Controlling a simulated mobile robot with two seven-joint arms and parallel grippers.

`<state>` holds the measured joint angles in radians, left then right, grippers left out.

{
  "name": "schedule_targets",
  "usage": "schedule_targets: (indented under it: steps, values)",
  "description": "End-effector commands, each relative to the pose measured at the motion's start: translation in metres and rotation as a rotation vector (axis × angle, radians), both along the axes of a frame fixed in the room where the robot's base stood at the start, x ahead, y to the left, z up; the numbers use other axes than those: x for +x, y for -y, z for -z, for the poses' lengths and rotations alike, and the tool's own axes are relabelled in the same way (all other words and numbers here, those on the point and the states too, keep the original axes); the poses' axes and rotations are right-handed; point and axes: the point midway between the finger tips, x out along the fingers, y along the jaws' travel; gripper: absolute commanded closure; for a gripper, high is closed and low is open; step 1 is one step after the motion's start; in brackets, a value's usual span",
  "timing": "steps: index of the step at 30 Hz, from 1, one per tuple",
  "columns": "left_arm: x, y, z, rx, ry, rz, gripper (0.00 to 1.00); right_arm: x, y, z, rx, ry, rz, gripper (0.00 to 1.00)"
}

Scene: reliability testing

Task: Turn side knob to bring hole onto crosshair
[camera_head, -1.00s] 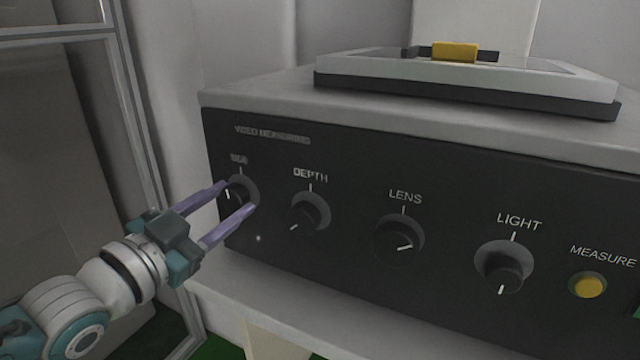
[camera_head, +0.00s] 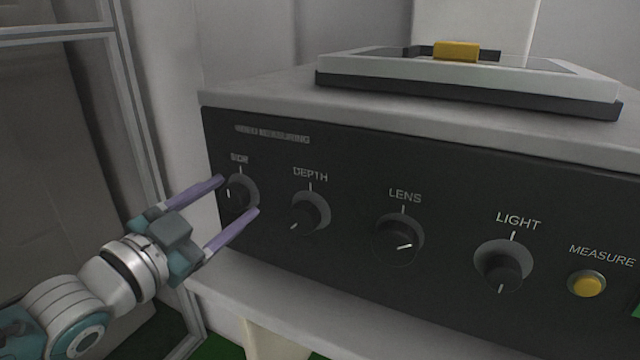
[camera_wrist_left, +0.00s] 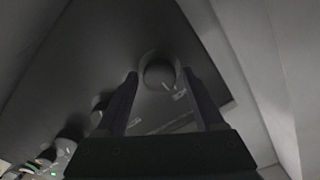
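The side knob (camera_head: 241,193) is the leftmost dark round knob on the machine's black front panel; its label is blurred. A white mark shows on its left part. My left gripper (camera_head: 238,196) is open, with its two purple fingers spread on either side of this knob. In the left wrist view the knob (camera_wrist_left: 158,73) lies between the tips of the open gripper (camera_wrist_left: 160,76), with a gap on each side. My right gripper is not in view. No hole or crosshair is visible in these frames.
The depth knob (camera_head: 311,211), lens knob (camera_head: 400,238) and light knob (camera_head: 504,266) stand in a row to the right, then the yellow measure button (camera_head: 587,285). A framed plate (camera_head: 470,75) with a yellow block (camera_head: 456,51) lies on the machine's top.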

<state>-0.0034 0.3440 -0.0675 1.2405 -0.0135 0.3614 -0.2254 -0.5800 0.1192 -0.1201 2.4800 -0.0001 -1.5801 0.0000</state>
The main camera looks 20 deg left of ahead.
Motion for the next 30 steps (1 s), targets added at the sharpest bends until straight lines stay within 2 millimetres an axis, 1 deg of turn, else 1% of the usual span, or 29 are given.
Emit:
schedule_targets:
  steps: [2,8,11,14,21,24,27,30]
  values:
    - [0.0,0.0,0.0,0.0,0.0,0.0,0.21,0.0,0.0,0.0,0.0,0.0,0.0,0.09]
    - [0.0,0.0,0.0,0.0,-0.001,0.0,0.21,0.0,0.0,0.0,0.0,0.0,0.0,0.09]
    - [-0.004,0.0,0.0,0.0,-0.002,0.0,0.21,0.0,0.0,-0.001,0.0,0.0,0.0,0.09]
    - [-0.016,-0.001,0.0,-0.001,-0.005,0.0,0.21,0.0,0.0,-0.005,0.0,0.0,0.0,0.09]
    - [-0.062,-0.005,0.0,-0.002,-0.006,0.0,0.21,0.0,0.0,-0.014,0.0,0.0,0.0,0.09]
    - [-0.079,-0.006,0.0,-0.001,-0.005,-0.001,0.21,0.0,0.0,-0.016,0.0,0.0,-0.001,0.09]
    - [-0.091,-0.007,0.0,-0.001,-0.003,-0.001,0.21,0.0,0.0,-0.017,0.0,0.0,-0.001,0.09]
    - [-0.098,-0.008,0.0,-0.001,-0.001,-0.001,0.21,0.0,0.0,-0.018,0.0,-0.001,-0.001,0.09]
